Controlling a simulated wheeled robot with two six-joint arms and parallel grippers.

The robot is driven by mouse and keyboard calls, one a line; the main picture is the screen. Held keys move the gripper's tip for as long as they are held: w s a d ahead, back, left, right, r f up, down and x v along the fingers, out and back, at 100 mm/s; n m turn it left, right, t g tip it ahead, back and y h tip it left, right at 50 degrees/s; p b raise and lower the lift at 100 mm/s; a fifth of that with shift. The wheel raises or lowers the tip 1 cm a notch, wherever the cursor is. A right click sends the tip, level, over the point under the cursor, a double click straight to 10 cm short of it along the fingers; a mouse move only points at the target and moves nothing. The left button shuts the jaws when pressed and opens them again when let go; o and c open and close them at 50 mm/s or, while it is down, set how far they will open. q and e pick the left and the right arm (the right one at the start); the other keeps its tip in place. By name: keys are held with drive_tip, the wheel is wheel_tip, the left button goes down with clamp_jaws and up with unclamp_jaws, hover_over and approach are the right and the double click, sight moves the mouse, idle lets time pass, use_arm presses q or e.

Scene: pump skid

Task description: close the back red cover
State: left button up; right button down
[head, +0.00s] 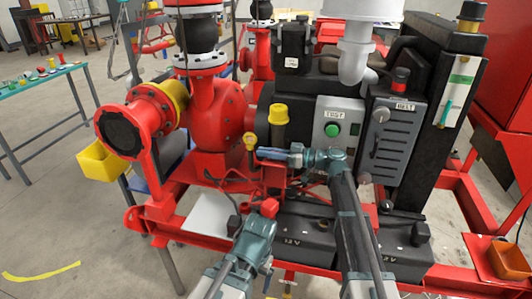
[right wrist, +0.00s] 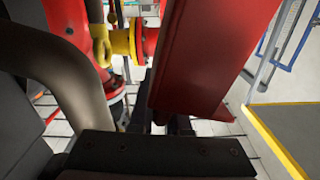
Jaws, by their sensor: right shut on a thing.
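My right gripper (head: 268,154) reaches in from the right and points left, above the batteries, beside the yellow-capped filler. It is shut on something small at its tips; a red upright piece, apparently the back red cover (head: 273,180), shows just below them. In the right wrist view a large red surface (right wrist: 195,60) fills the middle beyond the dark gripper body, and the held part is hidden. My left gripper (head: 262,219) is lower, at a front red cover (head: 270,206) near the battery marked 12 V (head: 295,238). Its finger opening is not clear.
A red pump (head: 215,110) with a yellow-ringed flange stands left. A grey panel marked TEST (head: 338,125) and a black engine block stand behind and right. Red frame rails run around the batteries. A yellow bin (head: 101,162) hangs left, and an orange tray (head: 510,258) lies right.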

drive_tip(key=shift+s+a+n, duration=0.15)
drive_tip(key=shift+s+n, duration=0.55)
drive_tip(key=shift+s, duration=0.1)
drive_tip(key=s+a+f+n+b, duration=0.2)
drive_tip(key=s+f+n+b, duration=0.1)
drive_tip(key=s+n, duration=0.5)
drive_tip(key=s+f+n+b, duration=0.2)
drive_tip(key=s+f+b, duration=0.3)
drive_tip(key=f+b, duration=0.6)
drive_tip(key=shift+s+a, duration=0.15)
drive_tip(key=shift+a, duration=0.15)
drive_tip(key=shift+f+n, duration=0.2)
drive_tip(key=shift+n, duration=0.1)
drive_tip(key=c, duration=0.9)
unclamp_jaws()
